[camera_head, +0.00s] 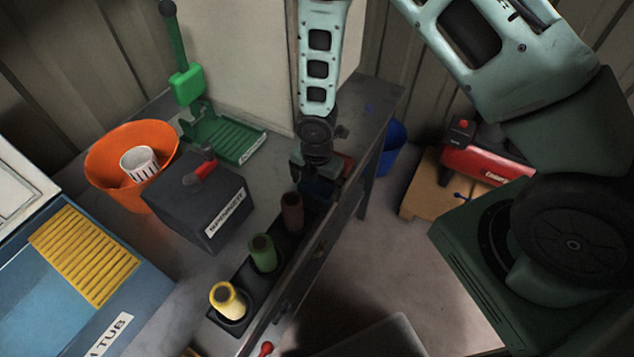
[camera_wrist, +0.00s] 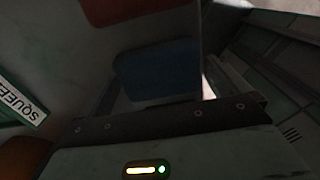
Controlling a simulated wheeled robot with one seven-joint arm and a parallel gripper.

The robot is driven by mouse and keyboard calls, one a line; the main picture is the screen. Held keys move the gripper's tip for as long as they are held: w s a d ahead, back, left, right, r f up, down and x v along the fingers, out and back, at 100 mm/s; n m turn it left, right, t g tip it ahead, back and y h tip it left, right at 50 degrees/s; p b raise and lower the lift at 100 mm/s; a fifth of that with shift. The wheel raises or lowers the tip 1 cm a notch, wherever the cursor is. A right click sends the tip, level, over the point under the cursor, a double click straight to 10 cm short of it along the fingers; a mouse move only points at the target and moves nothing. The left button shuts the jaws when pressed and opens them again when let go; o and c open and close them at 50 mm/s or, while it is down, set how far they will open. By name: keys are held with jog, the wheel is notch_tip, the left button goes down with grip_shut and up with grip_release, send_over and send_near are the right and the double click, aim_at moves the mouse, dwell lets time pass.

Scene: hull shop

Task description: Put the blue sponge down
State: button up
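My gripper (camera_head: 316,178) points down over the far part of the grey bench, beyond the row of bottles. The blue sponge (camera_head: 318,189) is at its fingertips, dark and partly covered by the gripper. In the wrist view the blue sponge (camera_wrist: 158,72) spans the gap between my fingers, so the gripper looks shut on it. The picture is dark, and I cannot tell how far the sponge is above the bench. A red flat piece, perhaps another sponge, (camera_wrist: 128,10) lies beyond it.
A dark holder carries yellow (camera_head: 228,300), green (camera_head: 262,253) and dark red (camera_head: 292,212) bottles. The spinner box (camera_head: 205,205), orange bucket (camera_head: 105,165) and green press (camera_head: 225,135) stand left. A blue bucket (camera_head: 392,150) is on the floor right of the bench.

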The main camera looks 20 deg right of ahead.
aim_at(317, 184)
notch_tip(317, 184, up, 11)
jog(key=b, duration=0.2)
jog(key=s+a+r+m, duration=0.3)
jog(key=s+r+m, duration=0.5)
jog(key=s, duration=0.2)
jog(key=s+a+r+m, duration=0.3)
jog(key=s+r+m, duration=0.6)
jog(key=s, duration=0.1)
jog(key=shift+r+m+y, duration=0.2)
jog(key=shift+m+y, duration=0.1)
